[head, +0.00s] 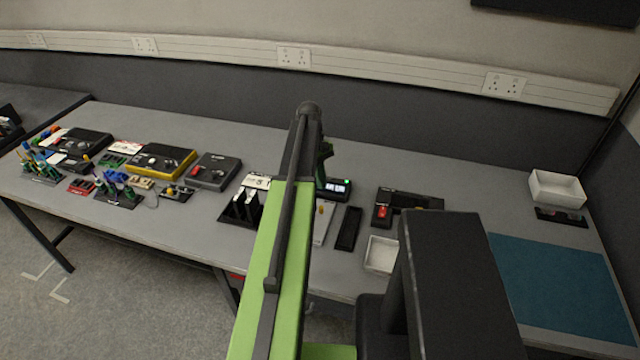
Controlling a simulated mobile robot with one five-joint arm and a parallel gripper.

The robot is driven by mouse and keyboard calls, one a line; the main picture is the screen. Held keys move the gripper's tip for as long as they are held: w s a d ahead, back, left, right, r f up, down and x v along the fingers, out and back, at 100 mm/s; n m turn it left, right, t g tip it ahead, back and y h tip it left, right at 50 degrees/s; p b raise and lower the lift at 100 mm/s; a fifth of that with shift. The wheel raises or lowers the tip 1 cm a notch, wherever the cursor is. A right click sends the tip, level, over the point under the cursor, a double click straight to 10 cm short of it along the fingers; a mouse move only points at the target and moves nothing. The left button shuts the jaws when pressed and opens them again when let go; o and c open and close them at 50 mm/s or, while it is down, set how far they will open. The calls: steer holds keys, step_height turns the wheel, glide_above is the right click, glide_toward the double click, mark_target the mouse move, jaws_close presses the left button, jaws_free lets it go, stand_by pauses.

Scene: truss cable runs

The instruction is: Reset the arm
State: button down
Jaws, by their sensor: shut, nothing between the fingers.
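My arm (282,245), with a green and black link, rises through the middle of the head view to a dark rounded joint (308,110). A small dark part with some green shows just right of the link below that joint. My gripper's fingers cannot be made out; they seem hidden behind the arm. No held object is visible.
A long grey bench (250,130) runs across the view. Instruments, a yellow-edged unit (160,160) and cable tools stand at left. A lit meter (336,188), a white tray (381,254), a white box (557,189) and a blue mat (560,285) lie right of the arm.

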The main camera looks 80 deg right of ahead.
steer(key=r, duration=0.1)
steer(key=r+p, duration=0.1)
steer(key=r, duration=0.1)
steer(key=shift+s+d+r+p, duration=0.1)
steer(key=shift+s+d+p, duration=0.2)
steer(key=shift+d+p, duration=0.1)
steer(key=shift+w, duration=0.15)
